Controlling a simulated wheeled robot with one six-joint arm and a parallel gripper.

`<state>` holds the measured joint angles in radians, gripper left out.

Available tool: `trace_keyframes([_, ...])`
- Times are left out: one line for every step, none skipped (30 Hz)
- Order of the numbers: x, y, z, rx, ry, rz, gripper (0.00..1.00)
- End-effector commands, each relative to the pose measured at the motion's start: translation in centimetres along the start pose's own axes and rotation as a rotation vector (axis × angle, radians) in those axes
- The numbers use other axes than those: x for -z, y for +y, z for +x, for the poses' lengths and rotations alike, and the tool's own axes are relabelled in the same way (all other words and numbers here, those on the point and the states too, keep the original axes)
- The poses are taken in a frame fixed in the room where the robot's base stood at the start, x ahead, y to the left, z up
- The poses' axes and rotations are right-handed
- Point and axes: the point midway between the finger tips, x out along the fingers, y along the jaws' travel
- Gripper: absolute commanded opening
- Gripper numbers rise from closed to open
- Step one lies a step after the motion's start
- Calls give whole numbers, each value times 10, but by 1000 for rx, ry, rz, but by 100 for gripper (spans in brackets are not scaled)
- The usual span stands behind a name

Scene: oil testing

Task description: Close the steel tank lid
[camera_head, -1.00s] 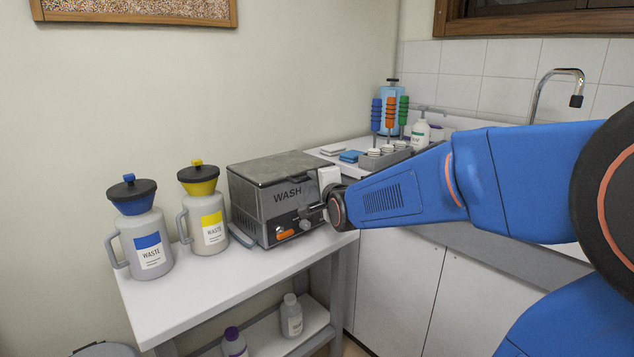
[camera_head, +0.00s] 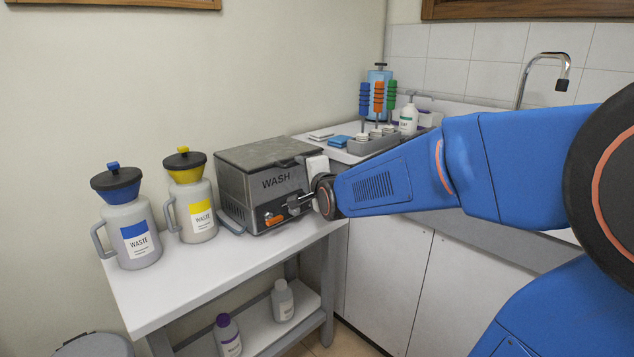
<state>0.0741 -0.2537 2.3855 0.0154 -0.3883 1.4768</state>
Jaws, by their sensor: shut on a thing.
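The steel tank (camera_head: 246,194), a grey metal box marked WASH, stands on the white bench left of my arm. Its lid (camera_head: 262,153) lies flat over the top, with no clear gap along the front edge. My gripper (camera_head: 297,202) is at the right part of the tank's front face, below the lid's front edge. Its jaws are shut on a small part there; the wrist and the small size hide which part. An orange piece (camera_head: 272,219) on the tank's front is just left of the jaws.
Two waste jugs, blue-topped (camera_head: 130,218) and yellow-topped (camera_head: 191,196), stand left of the tank. Behind my wrist are a grey rack (camera_head: 372,143), a blue pad (camera_head: 339,141) and a white bottle (camera_head: 408,118). Bottles stand on the shelf below. The bench front left is clear.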

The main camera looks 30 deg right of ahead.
Motion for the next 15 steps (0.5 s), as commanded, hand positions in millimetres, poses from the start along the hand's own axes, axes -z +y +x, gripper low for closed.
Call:
trace_keyframes([0, 6, -7, -12, -1, 0, 32])
trace_keyframes([0, 6, -11, -11, -1, 0, 31])
trace_keyframes([0, 6, -16, -11, -1, 0, 29])
trace_keyframes([0, 6, -21, -12, -1, 0, 29])
trace_keyframes([0, 6, -25, -10, 0, 0, 29])
trace_keyframes([0, 4, -30, -8, 0, 0, 29])
trace_keyframes([0, 4, -34, -7, 0, 0, 29])
trace_keyframes([0, 3, -38, -5, 0, 0, 29])
trace_keyframes([0, 3, -44, -5, 0, 0, 29])
trace_keyframes([0, 3, -48, -5, 0, 0, 29])
trace_keyframes([0, 3, -52, -4, 0, 0, 29])
trace_keyframes([0, 2, -57, -3, 0, 0, 29])
trace_keyframes([0, 2, -61, -2, 0, 0, 29])
trace_keyframes([0, 1, -65, -1, 0, 0, 29])
trace_keyframes([0, 1, -70, 0, 0, 0, 29])
